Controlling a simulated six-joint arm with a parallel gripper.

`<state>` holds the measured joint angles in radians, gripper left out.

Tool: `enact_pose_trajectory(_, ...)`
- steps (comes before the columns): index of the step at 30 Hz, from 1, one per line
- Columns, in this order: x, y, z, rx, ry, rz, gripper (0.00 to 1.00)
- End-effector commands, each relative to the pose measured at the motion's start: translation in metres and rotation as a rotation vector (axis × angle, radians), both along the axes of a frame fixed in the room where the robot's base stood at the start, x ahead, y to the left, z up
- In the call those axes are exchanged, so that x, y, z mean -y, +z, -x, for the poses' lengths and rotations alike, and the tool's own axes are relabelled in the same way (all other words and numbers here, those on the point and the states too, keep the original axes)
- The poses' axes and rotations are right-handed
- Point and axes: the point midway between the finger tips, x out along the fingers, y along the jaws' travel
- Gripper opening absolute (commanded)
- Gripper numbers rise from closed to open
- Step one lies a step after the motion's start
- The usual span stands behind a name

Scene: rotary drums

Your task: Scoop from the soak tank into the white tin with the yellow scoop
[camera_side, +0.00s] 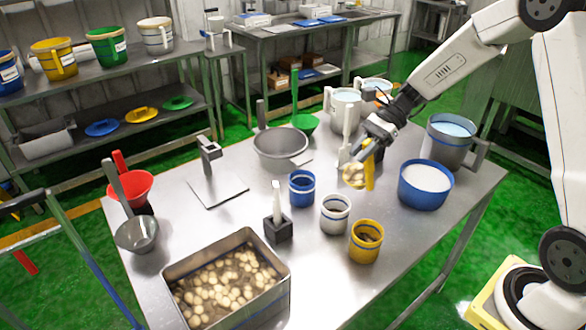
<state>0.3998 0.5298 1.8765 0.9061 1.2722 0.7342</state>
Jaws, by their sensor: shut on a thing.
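The soak tank (283,289) is a rectangular metal tray at the front of the table, with many pale round pieces in murky liquid. The white tin (336,215) stands upright near the table's middle, between a blue tin (302,189) and a yellow tin (365,242). My gripper (376,137) is shut on the yellow scoop (369,174), whose handle is upright below the jaws. Pale pieces show in the scoop's bowl (354,175). The scoop appears above and behind the white tin, slightly to its right. I cannot see into the bottom of the white tin.
A blue tub (425,186) of white material and a grey pail (449,139) stand to the right.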

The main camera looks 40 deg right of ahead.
Motion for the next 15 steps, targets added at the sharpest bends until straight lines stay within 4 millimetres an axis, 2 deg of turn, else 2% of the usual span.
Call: enact_pose_trajectory(15, -0.0048, -0.0009, -0.0006, -0.002, 0.0, 0.038, 0.0)
